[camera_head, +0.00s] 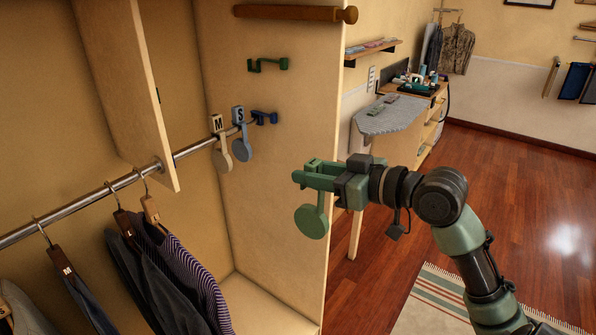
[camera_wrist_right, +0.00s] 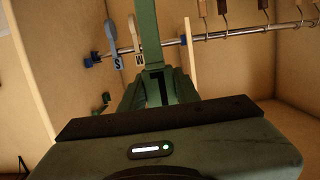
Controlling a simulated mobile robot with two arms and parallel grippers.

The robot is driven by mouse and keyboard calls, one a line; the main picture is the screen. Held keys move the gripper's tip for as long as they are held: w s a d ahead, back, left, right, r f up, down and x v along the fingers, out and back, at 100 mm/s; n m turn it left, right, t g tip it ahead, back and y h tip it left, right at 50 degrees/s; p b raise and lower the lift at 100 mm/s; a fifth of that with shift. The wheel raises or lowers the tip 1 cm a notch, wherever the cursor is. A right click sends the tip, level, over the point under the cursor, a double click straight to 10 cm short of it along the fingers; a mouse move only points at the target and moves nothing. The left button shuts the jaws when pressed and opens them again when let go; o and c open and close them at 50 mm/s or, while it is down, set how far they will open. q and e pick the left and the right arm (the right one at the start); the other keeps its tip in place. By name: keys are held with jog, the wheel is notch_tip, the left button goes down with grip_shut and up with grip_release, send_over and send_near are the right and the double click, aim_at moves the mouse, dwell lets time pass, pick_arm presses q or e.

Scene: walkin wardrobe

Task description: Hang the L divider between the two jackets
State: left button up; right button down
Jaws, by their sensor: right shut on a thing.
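The green L divider (camera_head: 311,222) is held in my right gripper (camera_head: 318,178), in front of the wardrobe's right side panel. Its round disc hangs below the fingers; its stem and dark L mark show in the right wrist view (camera_wrist_right: 147,30). It is apart from the rail (camera_head: 191,149). A striped jacket (camera_head: 195,272) and a dark grey jacket (camera_head: 150,268) hang close together on the rail, left of the upright panel (camera_head: 130,85). More dark garments hang further left. My left gripper is out of view.
The M divider (camera_head: 223,155) and S divider (camera_head: 242,147) hang on the rail right of the upright panel. A blue bracket (camera_head: 264,118) is at the rail's end. A green hook (camera_head: 268,65) and wooden rod (camera_head: 290,13) are above. An ironing board (camera_head: 390,120) stands behind.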

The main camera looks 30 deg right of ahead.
jog(key=f+b+v, duration=0.2)
jog(key=f+v, duration=0.1)
jog(key=v, duration=1)
jog(key=shift+s+b, duration=0.35)
jog(key=shift+s, duration=0.25)
jog(key=shift+d+r, duration=0.15)
jog(key=shift+d, duration=0.05)
dwell(0.7)
